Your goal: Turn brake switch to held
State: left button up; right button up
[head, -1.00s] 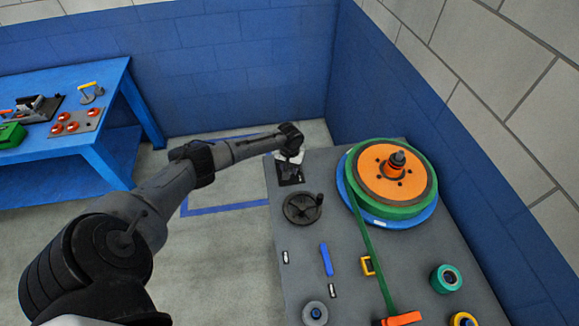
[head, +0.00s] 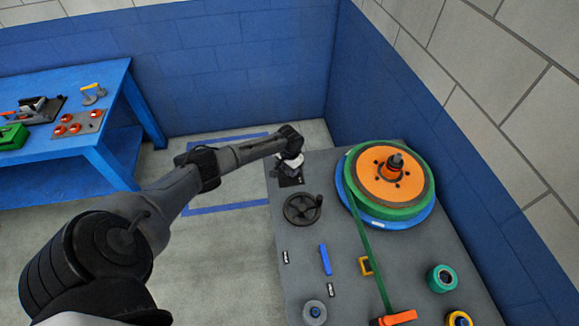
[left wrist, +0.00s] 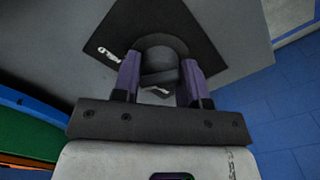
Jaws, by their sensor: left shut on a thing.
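The brake switch is a round dark knob (left wrist: 160,62) on a black square plate with white lettering that appears to read HELD (left wrist: 122,28). In the head view the plate (head: 291,182) lies at the panel's far left corner. My left gripper (left wrist: 160,78) has its two purple fingers on either side of the knob and is shut on it. In the head view this gripper (head: 290,163) covers the knob. Which mark the knob points to cannot be told. My right gripper is not in view.
On the grey panel (head: 345,290), a black handwheel (head: 302,209) sits just in front of the switch. A large orange and green reel (head: 392,178) stands to the right. A blue wall rises behind. A blue table (head: 80,150) stands at the left.

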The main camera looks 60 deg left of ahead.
pick_arm(q)
jog(key=m, duration=0.3)
jog(key=shift+m, duration=0.8)
jog(key=shift+p, duration=0.3)
jog(key=o, duration=0.9)
notch_tip(320, 180, up, 14)
jog(key=p, duration=0.1)
jog(key=shift+p, duration=0.35)
